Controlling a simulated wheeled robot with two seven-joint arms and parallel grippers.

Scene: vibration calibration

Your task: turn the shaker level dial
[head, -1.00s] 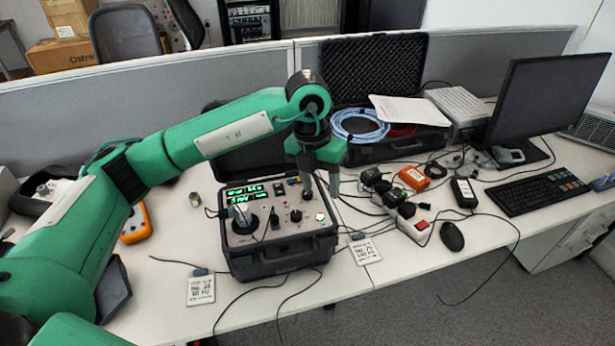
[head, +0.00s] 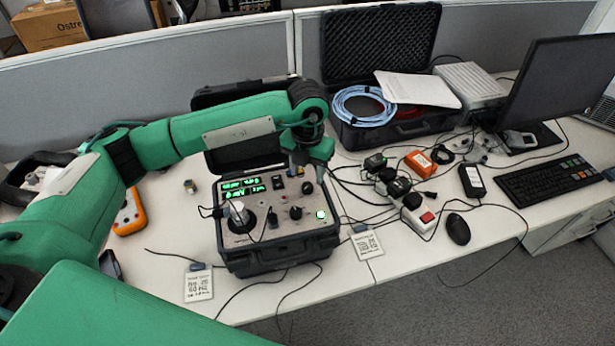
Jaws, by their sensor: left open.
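The shaker calibrator is an open black case (head: 285,262) with a grey control panel (head: 270,232), standing on the white desk. The panel has a lit green display (head: 243,187), a silver-topped round shaker (head: 239,215) at left, a black knob (head: 296,212) near the middle right and another black knob (head: 307,187) at the back right. Labels are too small to read, so I cannot tell which knob is the level dial. My left gripper (head: 306,172) is open, pointing down over the back right of the panel, close to the back knob. Contact is not visible. My right gripper is out of view.
Behind the panel stands the case's raised lid (head: 240,155). To the right are a power strip (head: 418,215) with adapters and loose cables, a mouse (head: 457,229) and a keyboard (head: 550,182). An open foam-lined case (head: 380,45) stands behind. Printed cards (head: 198,285) lie in front.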

